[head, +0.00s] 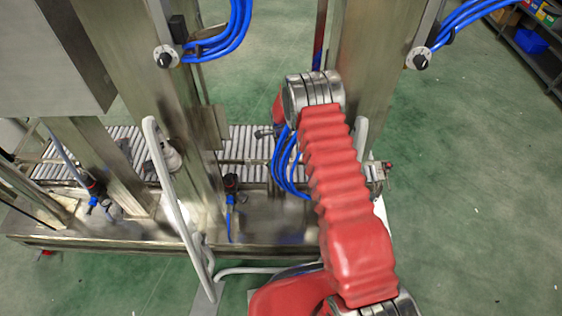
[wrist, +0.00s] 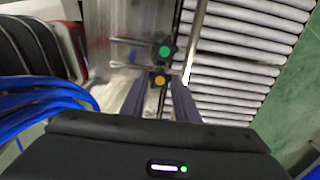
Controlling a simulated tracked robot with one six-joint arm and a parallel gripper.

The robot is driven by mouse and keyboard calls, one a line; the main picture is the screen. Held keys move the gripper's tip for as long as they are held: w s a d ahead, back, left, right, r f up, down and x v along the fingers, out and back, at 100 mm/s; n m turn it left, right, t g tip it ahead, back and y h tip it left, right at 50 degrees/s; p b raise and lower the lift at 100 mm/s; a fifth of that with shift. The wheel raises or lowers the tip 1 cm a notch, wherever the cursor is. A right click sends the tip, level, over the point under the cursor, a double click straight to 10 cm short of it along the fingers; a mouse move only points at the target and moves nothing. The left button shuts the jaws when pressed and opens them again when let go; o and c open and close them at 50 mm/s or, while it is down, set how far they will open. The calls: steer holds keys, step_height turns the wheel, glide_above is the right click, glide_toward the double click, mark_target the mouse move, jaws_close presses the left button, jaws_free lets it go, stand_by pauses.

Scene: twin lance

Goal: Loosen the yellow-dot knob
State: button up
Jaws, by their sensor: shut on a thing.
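The yellow-dot knob (wrist: 159,79), a dark lobed knob with a yellow centre, shows in the middle of the wrist view. My gripper (wrist: 159,91) has its two dark fingers on either side of this knob and is shut on it. A similar green-dot knob (wrist: 165,51) sits just above it in the wrist view, outside the fingers. In the head view my red arm reaches toward the conveyor, and I cannot make out the fingertips or either dotted knob there.
A roller conveyor (head: 245,150) runs between steel posts (head: 362,80); its rollers (wrist: 225,62) fill the right of the wrist view. A bent tubular rail (head: 172,200) stands left of my arm. Blue hoses (head: 220,40) hang from the posts. Green floor (head: 470,190) is clear at right.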

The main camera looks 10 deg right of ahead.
steer(key=shift+w+n, duration=0.1)
steer(key=shift+n, duration=0.3)
steer(key=n, duration=0.3)
steer(key=shift+r, duration=0.1)
steer(key=shift+w+n, duration=0.1)
steer(key=shift+n, duration=1.7)
steer(key=o, duration=1)
steer(key=shift+o, duration=0.2)
step_height(320, 180, up, 14)
steer(key=shift+f, duration=0.2)
